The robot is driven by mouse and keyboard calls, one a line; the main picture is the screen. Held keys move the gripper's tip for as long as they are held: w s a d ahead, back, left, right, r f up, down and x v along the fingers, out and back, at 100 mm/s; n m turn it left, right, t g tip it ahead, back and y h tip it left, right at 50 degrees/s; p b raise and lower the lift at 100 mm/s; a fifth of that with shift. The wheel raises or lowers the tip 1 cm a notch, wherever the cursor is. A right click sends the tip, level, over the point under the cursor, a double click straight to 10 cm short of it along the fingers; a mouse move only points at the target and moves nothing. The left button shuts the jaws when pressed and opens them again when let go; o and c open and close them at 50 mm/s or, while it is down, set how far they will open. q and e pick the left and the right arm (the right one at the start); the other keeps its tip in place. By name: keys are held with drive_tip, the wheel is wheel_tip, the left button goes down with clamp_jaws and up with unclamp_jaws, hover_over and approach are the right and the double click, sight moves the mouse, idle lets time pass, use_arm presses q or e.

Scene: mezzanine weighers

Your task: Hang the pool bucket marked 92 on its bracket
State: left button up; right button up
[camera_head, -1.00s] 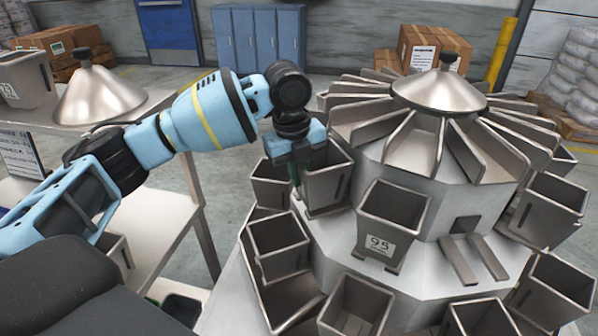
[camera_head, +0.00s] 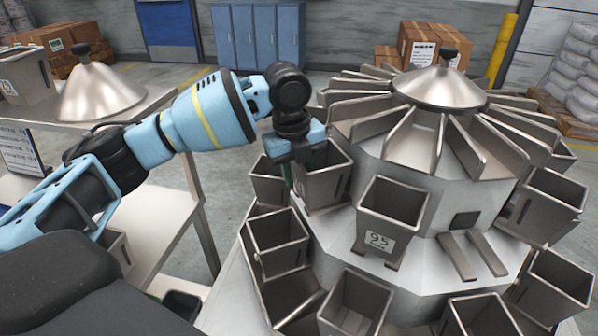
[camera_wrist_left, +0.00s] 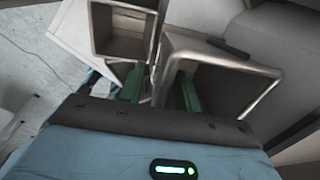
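A grey metal bucket (camera_head: 326,190) is at the upper ring of the weigher, left of the bucket marked 95 (camera_head: 378,240). No number shows on it, so I cannot tell if it is 92. My left gripper (camera_head: 302,166) is at its left rim. In the left wrist view the green fingers (camera_wrist_left: 160,90) stand apart, one on each side of the wall of this bucket (camera_wrist_left: 225,82), with gaps beside it. The bucket looks upright; its mounting is hidden. A bare two-rail bracket (camera_head: 472,257) shows right of bucket 95. My right gripper is out of view.
More buckets crowd the weigher: one behind my gripper (camera_head: 268,182), one below (camera_head: 278,245), and several at the right. Sloping chutes (camera_head: 408,150) rise above. A bench at left carries a steel cone (camera_head: 98,92) and a numbered bucket (camera_head: 25,78).

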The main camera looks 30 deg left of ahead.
use_arm(q)
drive_tip(key=shift+f, duration=0.1)
drive_tip(key=r, duration=0.6)
drive_tip(key=shift+s+a+r, duration=0.25)
drive_tip(key=shift+r, duration=0.15)
drive_tip(key=shift+s+r, duration=0.1)
drive_tip(key=shift+r, duration=0.45)
